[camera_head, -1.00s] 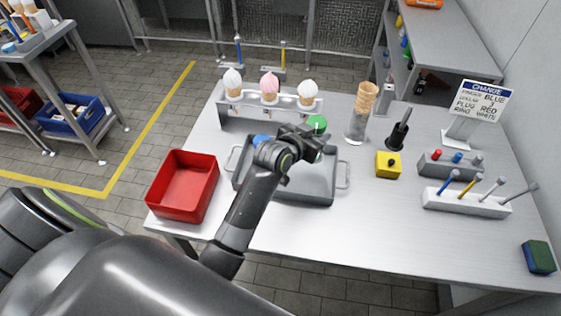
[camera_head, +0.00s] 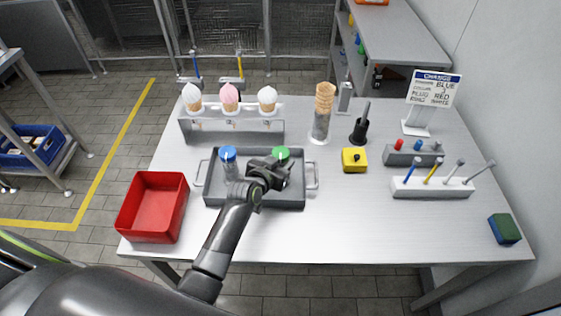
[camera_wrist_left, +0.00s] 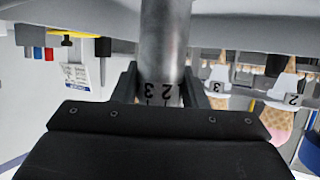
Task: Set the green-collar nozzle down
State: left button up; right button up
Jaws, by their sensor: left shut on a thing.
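The green-collar nozzle (camera_head: 281,153) shows its green top at the right part of the grey tray (camera_head: 290,199) in the head view. My left gripper (camera_head: 279,170) is shut on it from the front. In the left wrist view a grey metal cylinder with number marks (camera_wrist_left: 163,60) stands between the two fingers (camera_wrist_left: 160,88). The nozzle's lower end is hidden behind my gripper and arm, so I cannot tell whether it touches the tray. A blue-collar nozzle (camera_head: 228,153) stands at the tray's left part. My right gripper is not in view.
A red bin (camera_head: 152,225) stands left of the tray. Behind it a rack (camera_head: 190,128) holds cones. A cone stack (camera_head: 325,95), a yellow block (camera_head: 354,160), tool holders (camera_head: 430,188) and a sign (camera_head: 435,88) are to the right. The table's front right is mostly clear.

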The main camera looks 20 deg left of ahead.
pick_arm(q)
jog(key=shift+f, duration=0.15)
jog(key=o, duration=1.2)
jog(key=shift+c, duration=0.2)
jog(key=shift+r, duration=0.2)
jog(key=shift+s, duration=0.15)
jog(key=b+v, duration=0.1)
jog(key=v, duration=1)
jog(key=shift+s+r, duration=0.25)
jog(key=shift+s, duration=0.05)
jog(key=shift+a, duration=0.1)
